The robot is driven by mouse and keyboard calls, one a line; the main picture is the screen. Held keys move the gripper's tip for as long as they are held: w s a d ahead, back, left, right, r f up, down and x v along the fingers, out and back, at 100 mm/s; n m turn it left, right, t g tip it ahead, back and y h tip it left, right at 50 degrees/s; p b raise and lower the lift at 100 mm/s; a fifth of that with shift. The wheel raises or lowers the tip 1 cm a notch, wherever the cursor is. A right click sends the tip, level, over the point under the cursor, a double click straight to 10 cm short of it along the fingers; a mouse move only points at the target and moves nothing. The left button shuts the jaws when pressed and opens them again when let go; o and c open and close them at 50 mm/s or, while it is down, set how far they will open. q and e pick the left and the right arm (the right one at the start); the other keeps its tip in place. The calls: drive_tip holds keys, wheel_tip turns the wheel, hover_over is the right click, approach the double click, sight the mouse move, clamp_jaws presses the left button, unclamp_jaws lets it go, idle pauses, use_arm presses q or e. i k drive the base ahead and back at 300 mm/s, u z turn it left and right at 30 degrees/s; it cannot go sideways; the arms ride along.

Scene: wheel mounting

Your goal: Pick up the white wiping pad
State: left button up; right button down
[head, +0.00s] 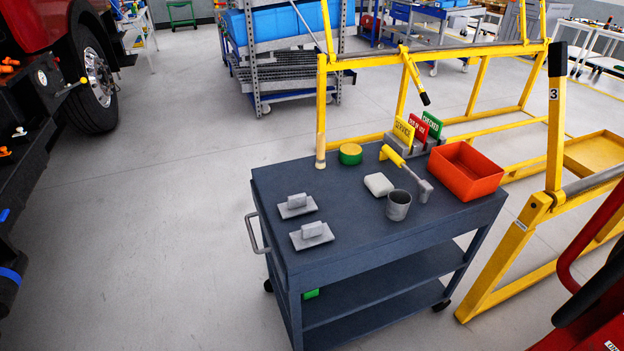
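The white wiping pad (379,184) lies flat on the top of the dark blue cart (352,255), near the middle. It is a small, rounded, off-white block. A grey metal cup (398,205) stands just in front of it to the right, and a hammer-like tool with a yellow handle (393,155) lies behind and to the right of it. Nothing covers the pad. Neither of my grippers can be made out in the head view.
Two grey blocks with plates (311,236) lie at the cart's left. A green-yellow round tin (351,154), card holder (413,138) and red bin (466,170) stand along the back and right. A yellow frame (541,200) stands close behind and right. Floor left of the cart is clear.

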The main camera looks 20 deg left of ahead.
sight(380, 185)
drive_tip(key=u, duration=0.45)
drive_tip(key=k, duration=0.3)
drive_tip(key=z, duration=1.2)
drive_tip(key=i, duration=0.9)
drive_tip(key=u, duration=0.25)
